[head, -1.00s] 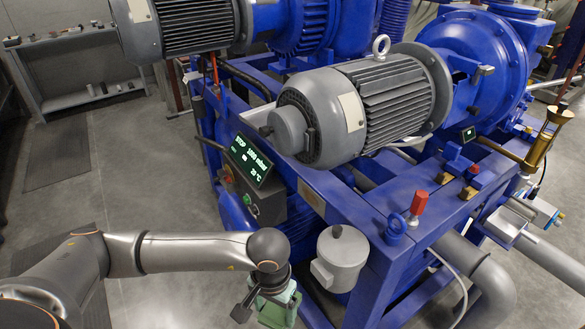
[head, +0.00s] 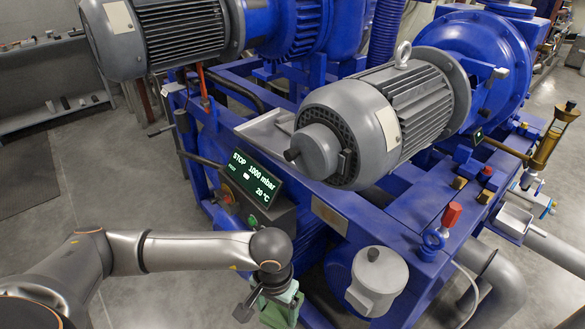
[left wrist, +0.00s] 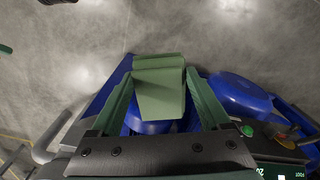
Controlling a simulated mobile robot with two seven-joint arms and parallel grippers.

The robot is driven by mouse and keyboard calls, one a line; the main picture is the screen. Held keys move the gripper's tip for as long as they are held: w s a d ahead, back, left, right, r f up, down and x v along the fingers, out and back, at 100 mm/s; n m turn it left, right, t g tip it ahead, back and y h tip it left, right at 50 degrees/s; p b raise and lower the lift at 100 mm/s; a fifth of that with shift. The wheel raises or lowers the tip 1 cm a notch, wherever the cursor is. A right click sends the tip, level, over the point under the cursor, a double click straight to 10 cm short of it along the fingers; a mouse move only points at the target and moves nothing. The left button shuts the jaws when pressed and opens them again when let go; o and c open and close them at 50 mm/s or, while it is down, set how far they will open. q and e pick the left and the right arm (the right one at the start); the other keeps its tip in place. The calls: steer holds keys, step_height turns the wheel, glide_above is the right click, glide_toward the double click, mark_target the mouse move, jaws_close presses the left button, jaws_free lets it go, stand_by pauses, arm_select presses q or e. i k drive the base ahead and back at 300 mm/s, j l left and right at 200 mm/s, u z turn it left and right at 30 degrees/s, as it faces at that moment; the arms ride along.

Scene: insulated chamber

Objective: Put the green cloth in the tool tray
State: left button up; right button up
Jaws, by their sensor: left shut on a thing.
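The green cloth (left wrist: 160,95) is a folded, pale green piece between the dark green fingers of my left gripper (left wrist: 159,78) in the left wrist view. In the head view the left gripper (head: 274,299) points down at the bottom edge, with green cloth (head: 283,312) at it, partly cut off. A shallow light grey tray (head: 258,131) lies on the blue frame behind the grey motor, which partly hides it. I cannot tell which is the tool tray. My right gripper is out of view.
The blue pump frame (head: 400,225) fills the middle and right. A lit control panel (head: 252,180) stands near my left gripper. A grey motor (head: 385,125) and a grey lidded canister (head: 376,280) rise from the frame. Bare floor (head: 110,170) lies at the left.

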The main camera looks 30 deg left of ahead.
mark_target(265, 136)
steer(key=j+z, duration=0.4)
steer(key=j, duration=1.2)
steer(key=i, duration=0.05)
